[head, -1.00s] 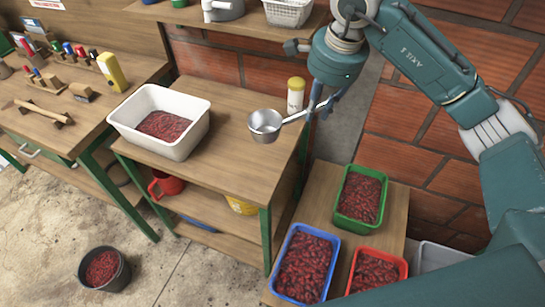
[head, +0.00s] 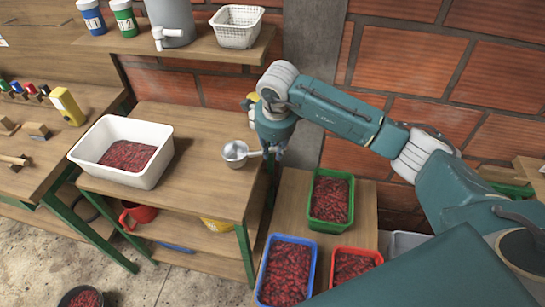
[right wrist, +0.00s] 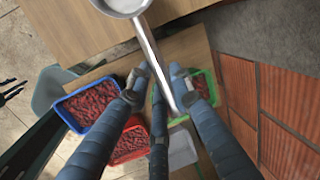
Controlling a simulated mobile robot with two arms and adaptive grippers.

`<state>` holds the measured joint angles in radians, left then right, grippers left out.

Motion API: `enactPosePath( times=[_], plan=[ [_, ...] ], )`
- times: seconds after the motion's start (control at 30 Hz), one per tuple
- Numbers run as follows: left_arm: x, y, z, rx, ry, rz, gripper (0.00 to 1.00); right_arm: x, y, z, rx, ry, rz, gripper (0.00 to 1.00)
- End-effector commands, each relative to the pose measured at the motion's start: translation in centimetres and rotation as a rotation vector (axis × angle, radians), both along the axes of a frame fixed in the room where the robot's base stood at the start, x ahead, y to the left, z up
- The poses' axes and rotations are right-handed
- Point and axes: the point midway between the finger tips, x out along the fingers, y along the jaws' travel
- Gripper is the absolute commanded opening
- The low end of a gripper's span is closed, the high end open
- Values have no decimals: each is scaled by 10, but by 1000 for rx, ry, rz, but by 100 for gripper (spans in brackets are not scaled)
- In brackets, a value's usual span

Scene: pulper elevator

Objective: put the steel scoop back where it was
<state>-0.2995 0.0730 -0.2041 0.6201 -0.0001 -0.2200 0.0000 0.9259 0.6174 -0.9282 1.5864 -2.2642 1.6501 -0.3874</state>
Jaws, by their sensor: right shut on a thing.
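The steel scoop (head: 235,152) has its round bowl at the right edge of the wooden table in the head view. My right gripper (head: 274,149) is shut on its handle, just right of the bowl. In the right wrist view the handle (right wrist: 152,52) runs down between the fingers of my right gripper (right wrist: 161,87). The bowl (right wrist: 126,4) is cut off at the top there. I cannot tell whether the bowl touches the table. My left gripper is not seen in the head view.
A white tub (head: 157,163) of red cherries stands on the wooden table (head: 205,180). A yellow-topped bottle (head: 251,100) is mostly hidden behind my right gripper. Green (head: 347,207), blue (head: 266,258) and red (head: 371,253) crates of cherries stand lower right. A shelf (head: 190,52) runs above.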

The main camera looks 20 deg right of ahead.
Motion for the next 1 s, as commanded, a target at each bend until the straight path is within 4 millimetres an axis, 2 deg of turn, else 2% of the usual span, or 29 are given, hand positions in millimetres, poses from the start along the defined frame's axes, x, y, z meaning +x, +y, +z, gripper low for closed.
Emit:
enactPosePath(
  times=[0.4,0.77,0.8,0.87,1.0],
  plan=[
    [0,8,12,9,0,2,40,0,0,-46,1,0,0,0],
    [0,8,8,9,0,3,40,1,0,-51,1,-2,0,0],
    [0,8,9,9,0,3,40,0,0,-50,1,0,0,27],
    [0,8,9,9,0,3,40,0,0,-50,0,0,0,38],
    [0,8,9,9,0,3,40,0,0,-50,0,0,0,40]
  ],
)
